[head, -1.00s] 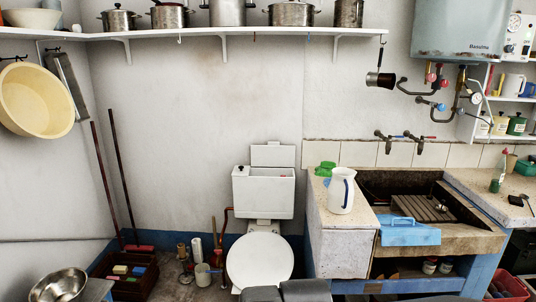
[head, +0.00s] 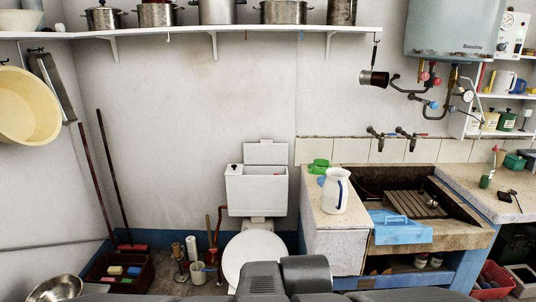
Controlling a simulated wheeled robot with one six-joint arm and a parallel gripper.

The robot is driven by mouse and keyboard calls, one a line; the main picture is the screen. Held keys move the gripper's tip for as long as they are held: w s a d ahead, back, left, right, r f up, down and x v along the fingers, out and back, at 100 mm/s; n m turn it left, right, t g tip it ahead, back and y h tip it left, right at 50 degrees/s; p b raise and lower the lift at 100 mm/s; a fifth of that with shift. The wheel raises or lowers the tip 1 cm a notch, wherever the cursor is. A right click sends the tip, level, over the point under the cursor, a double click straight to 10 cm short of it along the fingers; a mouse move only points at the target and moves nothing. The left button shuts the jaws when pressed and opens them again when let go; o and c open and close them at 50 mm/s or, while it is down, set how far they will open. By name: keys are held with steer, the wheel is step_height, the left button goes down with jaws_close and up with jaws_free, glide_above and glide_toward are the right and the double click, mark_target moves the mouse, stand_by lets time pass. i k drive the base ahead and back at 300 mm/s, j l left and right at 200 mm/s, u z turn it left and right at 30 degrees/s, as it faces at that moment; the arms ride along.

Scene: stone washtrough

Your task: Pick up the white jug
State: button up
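The white jug (head: 334,191) stands upright on the pale stone counter (head: 324,217) to the left of the washtrough. It has a dark blue handle stripe facing the front right. A green object (head: 318,166) and a small blue item lie just behind it on the left. My gripper's fingers cannot be made out; only dark grey parts of my own body show at the bottom middle, well in front of and below the jug.
The stone trough (head: 455,237) with a blue cloth (head: 400,228) over its front edge lies right of the jug. A toilet (head: 256,255) stands left of the counter. A shelf of pots (head: 200,32) runs above. A green bottle (head: 488,168) stands at the right.

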mark_target(334, 193)
steer(key=i+l+z, duration=0.2)
steer(key=i, duration=0.35)
steer(key=i+l+z, duration=0.2)
steer(key=i, duration=0.4)
steer(key=i+l+z, duration=0.1)
steer(key=i+z, duration=0.15)
steer(key=i, duration=0.3)
